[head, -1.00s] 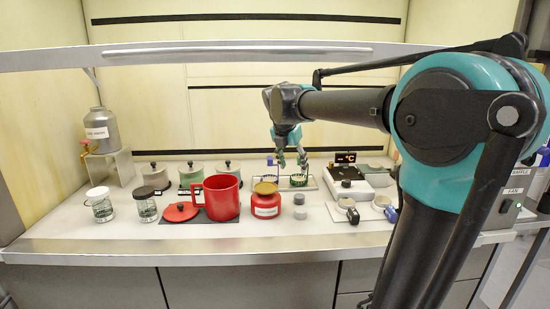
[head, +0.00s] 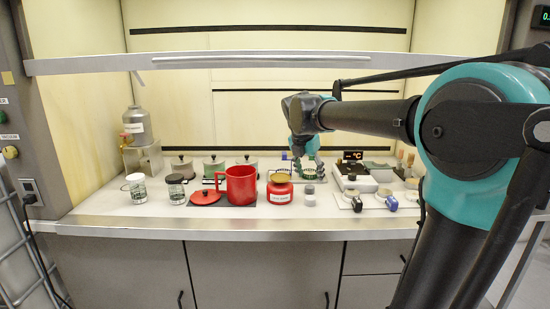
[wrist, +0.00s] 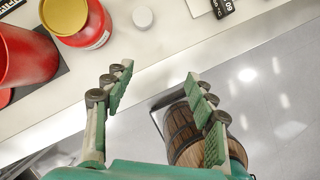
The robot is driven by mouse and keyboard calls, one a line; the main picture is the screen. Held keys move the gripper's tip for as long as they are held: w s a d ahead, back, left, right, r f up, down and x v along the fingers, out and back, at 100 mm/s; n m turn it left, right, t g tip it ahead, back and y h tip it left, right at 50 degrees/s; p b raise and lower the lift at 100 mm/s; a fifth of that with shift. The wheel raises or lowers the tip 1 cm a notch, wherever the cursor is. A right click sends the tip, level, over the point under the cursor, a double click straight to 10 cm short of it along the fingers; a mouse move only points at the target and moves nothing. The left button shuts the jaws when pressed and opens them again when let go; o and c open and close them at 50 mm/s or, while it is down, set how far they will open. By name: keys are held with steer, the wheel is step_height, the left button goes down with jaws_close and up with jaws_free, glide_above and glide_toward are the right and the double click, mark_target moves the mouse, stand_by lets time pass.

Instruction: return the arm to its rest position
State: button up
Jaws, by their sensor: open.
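My gripper (head: 306,168) hangs from my teal and black arm, fingers pointing down, in the head view. In the wrist view its two green padded fingers (wrist: 160,88) are spread wide with nothing between the pads. That view looks down past the counter's front edge to the floor. The arm is still stretched forward toward the counter (head: 150,224).
A red mug (head: 241,185), a red jar with a gold lid (head: 279,190) and a small grey-white container (head: 309,189) stand on the counter. Several lidded pots line the back. A wooden barrel (wrist: 182,132) shows below the gripper. Grey floor (wrist: 270,80) is open beside it.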

steer(key=s+d+f+m+y, duration=0.1)
steer(key=s+d+f+m, duration=0.3)
steer(key=s+f+m, duration=0.8)
steer(key=s+d+f+m+y, duration=0.1)
steer(key=s+d+f+m, duration=0.2)
steer(key=s+f+m, duration=0.8)
step_height(320, 180, down, 4)
steer(key=m, duration=0.5)
steer(key=shift+s+d+r+m+t, duration=0.25)
steer(key=shift+s+d+m+t, duration=0.05)
steer(key=shift+s+d, duration=0.05)
steer(key=shift+o, duration=0.6)
